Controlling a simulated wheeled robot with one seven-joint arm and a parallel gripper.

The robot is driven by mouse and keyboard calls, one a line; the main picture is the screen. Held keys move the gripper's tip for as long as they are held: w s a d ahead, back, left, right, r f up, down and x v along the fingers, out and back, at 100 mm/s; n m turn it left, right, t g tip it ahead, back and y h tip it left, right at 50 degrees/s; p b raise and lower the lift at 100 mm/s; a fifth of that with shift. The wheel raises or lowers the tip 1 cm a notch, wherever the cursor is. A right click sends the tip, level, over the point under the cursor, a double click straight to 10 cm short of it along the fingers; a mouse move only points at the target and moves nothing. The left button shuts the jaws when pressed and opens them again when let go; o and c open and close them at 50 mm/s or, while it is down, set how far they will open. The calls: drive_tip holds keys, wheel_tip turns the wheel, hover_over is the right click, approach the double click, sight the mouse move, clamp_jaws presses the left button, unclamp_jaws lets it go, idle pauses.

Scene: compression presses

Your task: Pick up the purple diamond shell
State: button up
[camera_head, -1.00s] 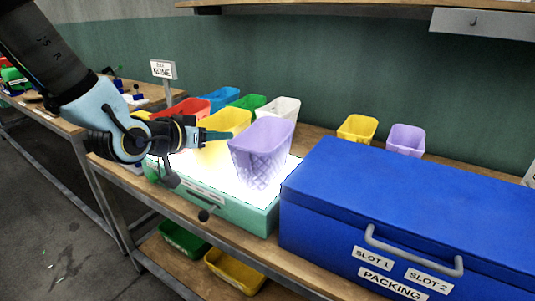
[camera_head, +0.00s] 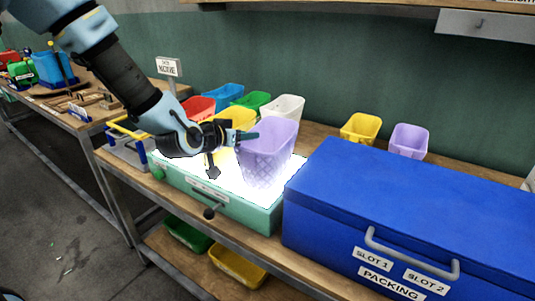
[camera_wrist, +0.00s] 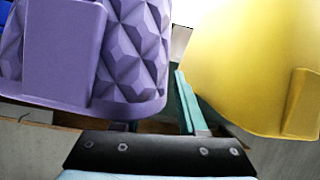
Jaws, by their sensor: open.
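The purple diamond shell (camera_head: 268,158), a tapered bin with a faceted diamond pattern, stands upright on the bright lit panel (camera_head: 226,183). It also fills the upper left of the wrist view (camera_wrist: 118,48). My gripper (camera_head: 247,137) is open at the shell's left side, near its upper part. In the wrist view one teal finger (camera_wrist: 186,102) shows in the gap between the shell and a yellow bin (camera_wrist: 255,60). The other finger is mostly hidden behind the shell. I cannot tell whether either finger touches it.
Red (camera_head: 199,105), blue (camera_head: 223,95), green (camera_head: 252,100) and white (camera_head: 288,106) bins stand close behind. Another yellow bin (camera_head: 360,127) and another purple bin (camera_head: 409,140) stand farther right. A large blue packing box (camera_head: 400,200) blocks the right front.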

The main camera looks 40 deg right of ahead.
drive_tip(key=shift+c, duration=0.3)
clamp_jaws()
idle(1.1)
